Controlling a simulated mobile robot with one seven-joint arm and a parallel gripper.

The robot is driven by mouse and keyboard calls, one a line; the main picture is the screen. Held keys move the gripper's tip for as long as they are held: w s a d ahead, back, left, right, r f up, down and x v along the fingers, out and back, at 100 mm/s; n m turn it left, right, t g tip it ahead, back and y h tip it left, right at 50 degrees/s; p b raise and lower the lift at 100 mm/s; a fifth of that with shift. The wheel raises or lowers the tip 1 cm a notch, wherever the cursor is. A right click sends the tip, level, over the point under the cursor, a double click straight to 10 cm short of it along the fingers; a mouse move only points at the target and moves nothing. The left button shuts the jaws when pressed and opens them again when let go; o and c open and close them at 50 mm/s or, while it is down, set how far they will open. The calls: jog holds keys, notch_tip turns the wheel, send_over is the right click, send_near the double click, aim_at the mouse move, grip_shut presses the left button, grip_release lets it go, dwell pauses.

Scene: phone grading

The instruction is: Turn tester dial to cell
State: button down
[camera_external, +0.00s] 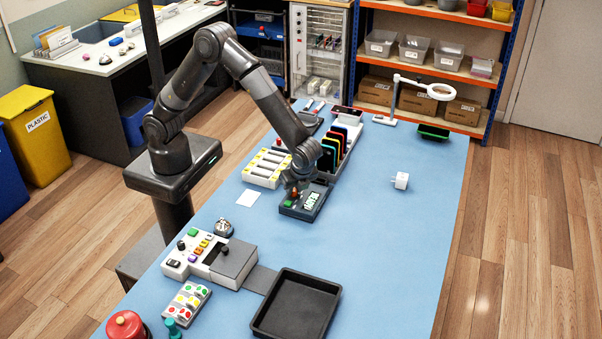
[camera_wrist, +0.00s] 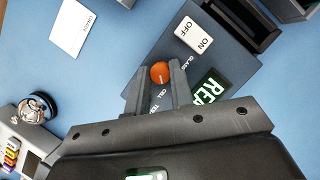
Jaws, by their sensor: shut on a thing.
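The tester (camera_external: 312,203) is a dark box on the blue table, with a lit display and a green part on top. In the wrist view its face (camera_wrist: 207,72) carries an OFF/ON switch, a display partly reading "REA" and small lettering including "CELL". The dial (camera_wrist: 159,72) is a round orange knob with a short pale mark. My gripper (camera_wrist: 157,75) is shut on the dial, with one finger on each side. The mark seems to lie toward the lettering, but I cannot tell its exact setting. In the external view my gripper (camera_external: 295,184) hides part of the tester.
A white tray with yellow parts (camera_external: 266,168) and a rack of colourful phones (camera_external: 342,145) stand close to the tester. A white card (camera_external: 248,198) and a silver bell (camera_external: 222,227) lie to the left. The table's right side is mostly clear around a white plug (camera_external: 401,180).

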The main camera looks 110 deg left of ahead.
jog(key=shift+m, duration=0.7)
jog(key=c, duration=1.3)
grip_release()
jog(key=shift+r, duration=0.1)
jog(key=shift+y, duration=0.3)
jog(key=v, duration=1)
jog(key=shift+r, duration=0.35)
jog(key=shift+r, duration=0.1)
